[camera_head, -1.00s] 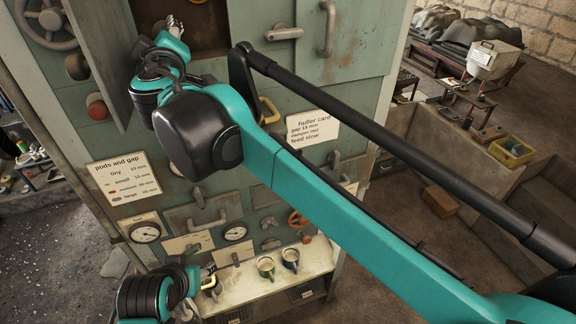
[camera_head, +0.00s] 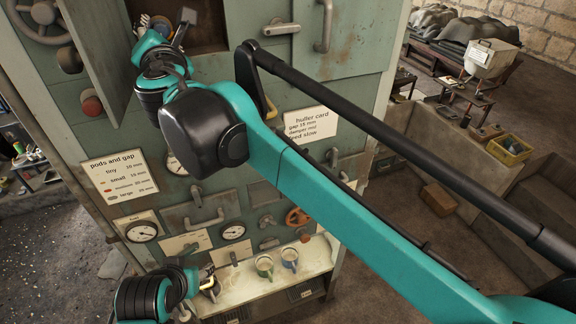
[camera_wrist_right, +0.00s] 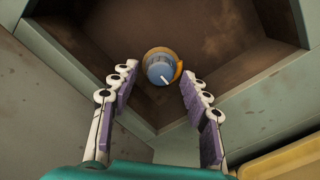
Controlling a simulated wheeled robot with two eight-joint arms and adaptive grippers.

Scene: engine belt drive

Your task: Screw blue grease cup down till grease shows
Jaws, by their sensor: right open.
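A blue-grey round cup or knob with a white line on its face (camera_wrist_right: 161,71) sits on an orange-yellow ring in a brown recess, in the right wrist view. I take it as the blue grease cup. My right gripper (camera_wrist_right: 159,74) is open, its purple-padded fingers to the left and right of the cup with gaps to both. No grease can be made out. In the head view my right gripper (camera_head: 176,30) is at the open recess, small and partly hidden. My left gripper (camera_head: 207,282) is low at the cabinet's front shelf; its fingers are unclear.
The green cabinet has an open door (camera_head: 97,50) left of the recess. Handles, gauges and a red valve wheel (camera_head: 297,217) cover the front below. Two mugs (camera_head: 265,265) stand on the lower shelf. A yellow edge (camera_wrist_right: 285,160) shows lower right in the wrist view.

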